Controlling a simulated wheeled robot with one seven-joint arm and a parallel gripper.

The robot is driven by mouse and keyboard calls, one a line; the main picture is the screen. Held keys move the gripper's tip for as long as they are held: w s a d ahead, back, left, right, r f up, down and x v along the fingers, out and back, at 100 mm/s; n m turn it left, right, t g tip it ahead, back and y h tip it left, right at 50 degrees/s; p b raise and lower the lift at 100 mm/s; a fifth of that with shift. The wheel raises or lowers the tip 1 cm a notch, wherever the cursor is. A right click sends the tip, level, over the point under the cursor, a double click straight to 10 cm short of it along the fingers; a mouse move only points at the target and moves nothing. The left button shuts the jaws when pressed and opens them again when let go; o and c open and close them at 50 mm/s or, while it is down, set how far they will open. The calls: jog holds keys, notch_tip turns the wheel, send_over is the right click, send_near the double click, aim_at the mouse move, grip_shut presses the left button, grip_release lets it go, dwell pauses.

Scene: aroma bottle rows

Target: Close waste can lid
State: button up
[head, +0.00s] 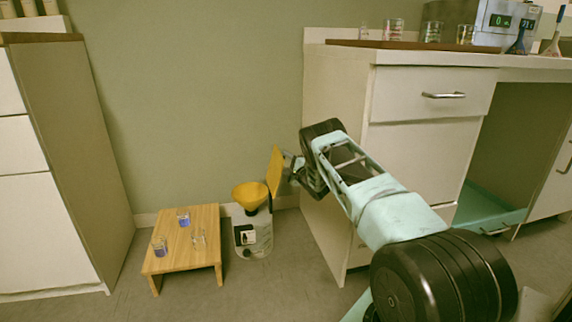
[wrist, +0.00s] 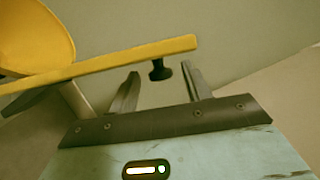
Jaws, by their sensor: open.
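The waste can (head: 252,238) is a whitish translucent container with a label, standing on the floor against the wall. A yellow funnel (head: 249,193) sits on its top. Its yellow lid (head: 275,172) stands raised, nearly upright, on the funnel's right side. My gripper (head: 291,166) is just right of the lid. In the wrist view the lid (wrist: 120,62) runs across the left, with a dark knob (wrist: 160,70) on it. The knob is at the mouth of my open gripper (wrist: 160,76), between the two fingers in the picture. I cannot tell whether a finger touches it.
A low wooden stool (head: 180,240) with several small glass vessels stands left of the can. A white cabinet (head: 340,150) with a counter is close on the right. Another cabinet (head: 70,150) is at the far left.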

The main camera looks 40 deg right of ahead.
grip_shut()
jog(key=w+a+n+g+p, duration=0.4)
jog(key=w+a+n+p, duration=0.25)
jog(key=a+n, duration=0.35)
jog(key=w+a+f+n+g+h+b, duration=0.1)
jog(key=a+f+b, duration=0.1)
jog(key=w+a+f+n+g+h+b, duration=0.1)
jog(key=a+f+n+b, duration=0.1)
jog(key=f+b, duration=0.1)
jog(key=w+a+f+n+b, duration=0.2)
jog(key=a, duration=0.1)
jog(key=shift+a+f+g+h, duration=0.1)
jog(key=shift+f+g+h, duration=0.25)
jog(key=shift+g+h, duration=0.05)
jog(key=b, duration=0.1)
jog(key=f+n+b, duration=0.1)
jog(key=f+h+b, duration=0.1)
jog(key=shift+w+a+n+g, duration=0.15)
jog(key=shift+a+n+g, duration=0.1)
jog(key=shift+n+g, duration=0.05)
jog(key=shift+b, duration=0.3)
